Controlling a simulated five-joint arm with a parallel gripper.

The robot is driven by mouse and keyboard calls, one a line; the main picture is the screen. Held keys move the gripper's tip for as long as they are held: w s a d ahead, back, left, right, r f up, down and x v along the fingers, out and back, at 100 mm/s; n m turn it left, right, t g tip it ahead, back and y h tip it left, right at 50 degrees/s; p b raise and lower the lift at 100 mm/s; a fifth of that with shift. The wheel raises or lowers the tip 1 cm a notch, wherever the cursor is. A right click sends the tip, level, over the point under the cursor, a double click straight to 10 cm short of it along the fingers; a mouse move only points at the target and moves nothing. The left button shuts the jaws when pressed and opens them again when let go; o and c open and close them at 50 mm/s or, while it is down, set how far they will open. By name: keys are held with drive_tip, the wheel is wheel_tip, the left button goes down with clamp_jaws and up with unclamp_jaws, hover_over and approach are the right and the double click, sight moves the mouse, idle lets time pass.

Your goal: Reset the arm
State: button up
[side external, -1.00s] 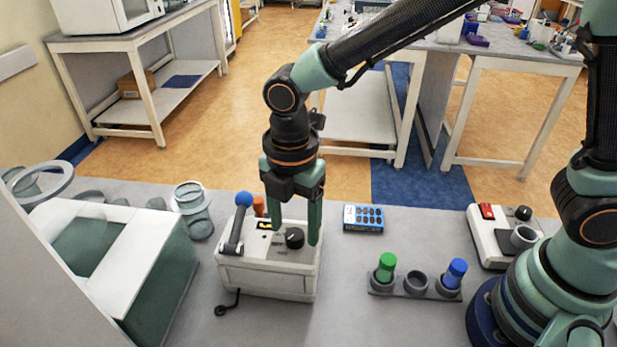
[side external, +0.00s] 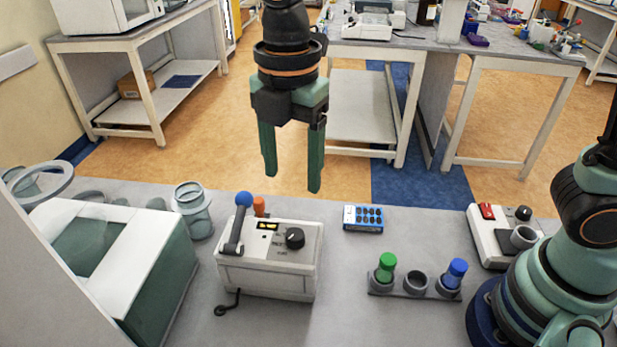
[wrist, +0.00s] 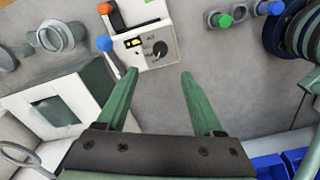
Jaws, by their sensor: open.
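My gripper (side external: 291,180) hangs above the bench, pointing down, with its two green fingers apart and nothing between them. It also shows open in the wrist view (wrist: 158,75). Below it in the side view stands a white control box (side external: 268,276) with a black knob (side external: 295,238), a small yellow-marked display and a lever with a blue ball (side external: 244,199). An orange knob (side external: 259,206) shows behind the lever. In the wrist view the black knob (wrist: 159,48) lies beyond the fingertips, and the fingers are clear of the box.
A rack (side external: 416,284) holds a green-capped tube (side external: 386,266) and a blue-capped tube (side external: 455,272), with an empty middle holder. A blue button pad (side external: 363,218) lies behind it. A white-and-green machine (side external: 150,265) stands left, beside a clear jar (side external: 193,210). A white device (side external: 490,240) stands right.

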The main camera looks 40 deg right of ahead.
drive_tip(key=s+d+m+t, duration=0.1)
drive_tip(key=d+m+t, duration=0.1)
drive_tip(key=d+m, duration=0.9)
drive_tip(key=s+d+r+m+t, duration=0.1)
drive_tip(key=s+d+m+t, duration=0.1)
drive_tip(key=d+m, duration=0.9)
drive_tip(key=shift+s+d+m+t, duration=0.2)
drive_tip(key=shift+d+m+t, duration=0.15)
drive_tip(key=shift+t, duration=0.45)
drive_tip(key=shift+r, duration=0.1)
